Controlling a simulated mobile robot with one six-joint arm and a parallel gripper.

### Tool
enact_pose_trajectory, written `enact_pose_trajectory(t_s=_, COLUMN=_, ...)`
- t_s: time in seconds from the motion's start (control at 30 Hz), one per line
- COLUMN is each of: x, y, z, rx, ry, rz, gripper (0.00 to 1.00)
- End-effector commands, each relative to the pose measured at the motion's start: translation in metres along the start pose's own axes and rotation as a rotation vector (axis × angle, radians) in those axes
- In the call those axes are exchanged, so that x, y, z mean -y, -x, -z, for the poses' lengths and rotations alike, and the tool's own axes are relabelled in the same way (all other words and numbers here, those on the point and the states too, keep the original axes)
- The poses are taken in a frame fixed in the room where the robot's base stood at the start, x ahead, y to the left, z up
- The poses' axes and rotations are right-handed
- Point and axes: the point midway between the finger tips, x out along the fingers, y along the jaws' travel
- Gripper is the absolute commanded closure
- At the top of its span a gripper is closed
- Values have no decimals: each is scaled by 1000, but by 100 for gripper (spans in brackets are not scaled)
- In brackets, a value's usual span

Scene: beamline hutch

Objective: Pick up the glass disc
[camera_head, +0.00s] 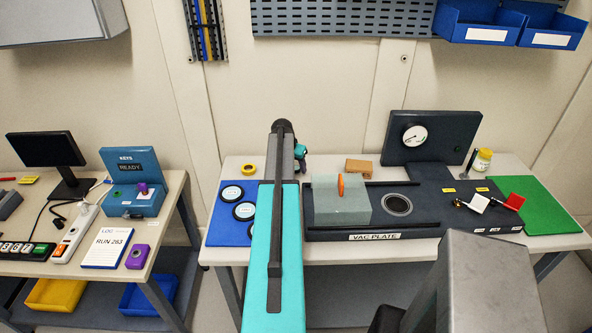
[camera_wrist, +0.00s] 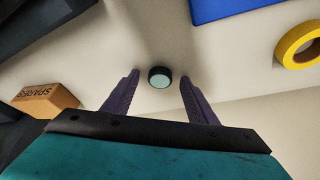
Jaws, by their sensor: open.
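A small round glass disc (camera_wrist: 160,77) with a dark rim and a pale teal face rests on the light table top in the wrist view. My gripper (camera_wrist: 159,79) is open, with one finger on each side of the disc in that view and gaps between. I cannot tell how high the fingers are above it. In the head view my gripper (camera_head: 299,153) is over the back of the right table, partly hidden by my own arm. The disc itself does not show in that view.
A SPARES box (camera_wrist: 48,101) and a yellow tape roll (camera_wrist: 299,46) lie on either side. A blue mat (camera_head: 217,232) holds several dark-rimmed discs. A grey-green block (camera_head: 340,207) stands on the vac plate (camera_head: 420,222), right of my arm. A gauge panel (camera_head: 450,140) stands behind.

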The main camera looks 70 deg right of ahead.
Motion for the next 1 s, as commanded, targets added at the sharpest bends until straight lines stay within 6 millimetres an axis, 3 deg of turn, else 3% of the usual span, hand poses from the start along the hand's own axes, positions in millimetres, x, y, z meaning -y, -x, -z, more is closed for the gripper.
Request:
enact_pose_trajectory(t_s=0.33, x=0, y=0, z=0, rx=0, ry=-1, rz=0, gripper=48)
enact_pose_trajectory(t_s=0.6, x=-1, y=0, z=0, rx=0, ry=-1, rz=0, gripper=91)
enact_pose_trajectory(t_s=1.0, x=-1, y=1, z=1, rx=0, ry=-1, rz=0, gripper=91)
